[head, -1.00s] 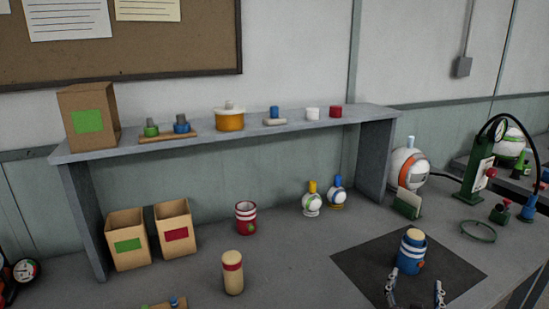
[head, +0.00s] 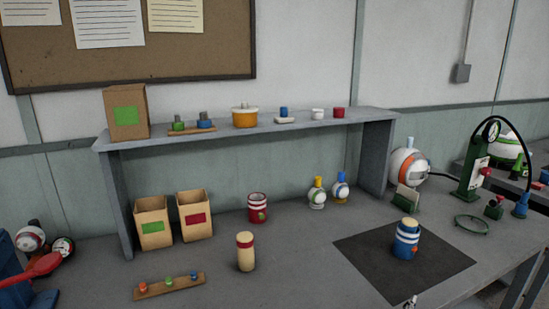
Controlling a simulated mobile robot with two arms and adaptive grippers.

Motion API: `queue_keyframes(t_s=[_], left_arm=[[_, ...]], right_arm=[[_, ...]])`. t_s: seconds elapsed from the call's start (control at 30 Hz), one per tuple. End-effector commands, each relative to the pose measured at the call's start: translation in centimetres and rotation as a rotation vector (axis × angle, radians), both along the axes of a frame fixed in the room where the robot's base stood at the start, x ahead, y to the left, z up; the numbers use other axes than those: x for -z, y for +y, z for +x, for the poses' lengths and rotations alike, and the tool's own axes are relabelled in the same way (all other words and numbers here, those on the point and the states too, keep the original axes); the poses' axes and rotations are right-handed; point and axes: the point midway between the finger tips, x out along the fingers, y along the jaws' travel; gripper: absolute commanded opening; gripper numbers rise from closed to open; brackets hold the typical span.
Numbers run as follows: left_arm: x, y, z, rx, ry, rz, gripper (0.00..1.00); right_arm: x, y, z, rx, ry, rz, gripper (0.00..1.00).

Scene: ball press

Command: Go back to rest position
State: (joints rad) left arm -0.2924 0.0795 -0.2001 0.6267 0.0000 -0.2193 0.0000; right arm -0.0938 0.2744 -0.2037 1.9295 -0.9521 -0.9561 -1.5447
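In the head view, only a small tip of one gripper (head: 410,301) shows at the bottom edge, in front of the black mat (head: 350,262). I take it to be my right gripper, and its opening is cut off by the frame. My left gripper is not in view. A blue and white striped cylinder with a tan top (head: 406,240) stands upright on the mat, apart from the gripper tip.
A grey shelf (head: 250,130) spans the bench. A green press (head: 474,170) stands right. A wooden strip (head: 170,286) lies front left.

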Motion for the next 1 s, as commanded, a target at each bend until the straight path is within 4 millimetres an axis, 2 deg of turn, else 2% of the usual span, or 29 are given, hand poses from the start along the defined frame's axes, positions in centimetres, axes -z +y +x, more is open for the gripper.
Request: queue_keyframes(t_s=[0.27, 0.37, 0.43, 0.53, 0.7, 1.0], left_arm=[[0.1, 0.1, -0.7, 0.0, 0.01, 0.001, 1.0], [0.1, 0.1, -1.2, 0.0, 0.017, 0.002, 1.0], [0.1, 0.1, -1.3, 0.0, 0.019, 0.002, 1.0], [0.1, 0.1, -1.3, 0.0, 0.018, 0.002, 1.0], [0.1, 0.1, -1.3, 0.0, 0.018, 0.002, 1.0], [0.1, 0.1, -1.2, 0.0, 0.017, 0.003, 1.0]], right_arm=[[5.2, 1.5, -5.7, 0.171, -0.072, 0.528, 0.66], [7.9, 3.1, -9.1, 0.302, -0.102, 0.81, 0.66], [9.8, 4.8, -12.2, 0.432, -0.123, 1.033, 0.66], [11.6, 7.4, -16.2, 0.623, -0.146, 1.297, 0.66], [13.0, 11.1, -21.3, 0.898, -0.161, 1.575, 0.66], [13.0, 16.2, -28.0, 1.302, -0.165, 1.835, 0.66]])
